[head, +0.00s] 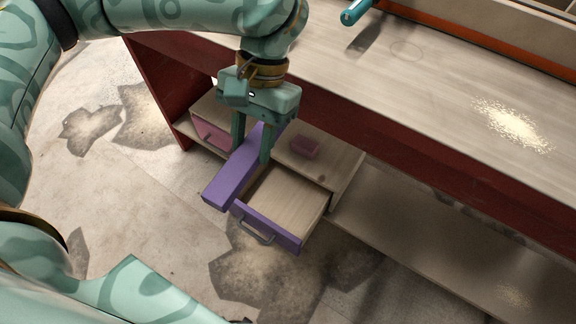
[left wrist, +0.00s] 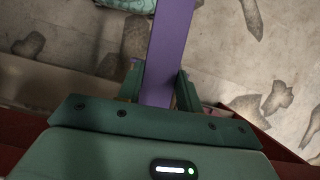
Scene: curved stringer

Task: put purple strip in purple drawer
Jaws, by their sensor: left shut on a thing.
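The purple strip (head: 233,178) is a long block held between the fingers of my left gripper (head: 251,145), which is shut on it. It is above and just left of the open purple drawer (head: 266,226), with its near end beyond the drawer front. In the left wrist view the strip (left wrist: 168,50) runs up from between the fingers (left wrist: 160,95). The purple drawer is pulled out, has a grey handle, and the part of its inside that I see is empty. My right gripper is not in view.
A pink drawer (head: 212,137) sits left of the purple one under the bench. The bench top (head: 430,75) with a red edge overhangs behind. A teal tool (head: 355,12) and sawdust (head: 511,124) are on it.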

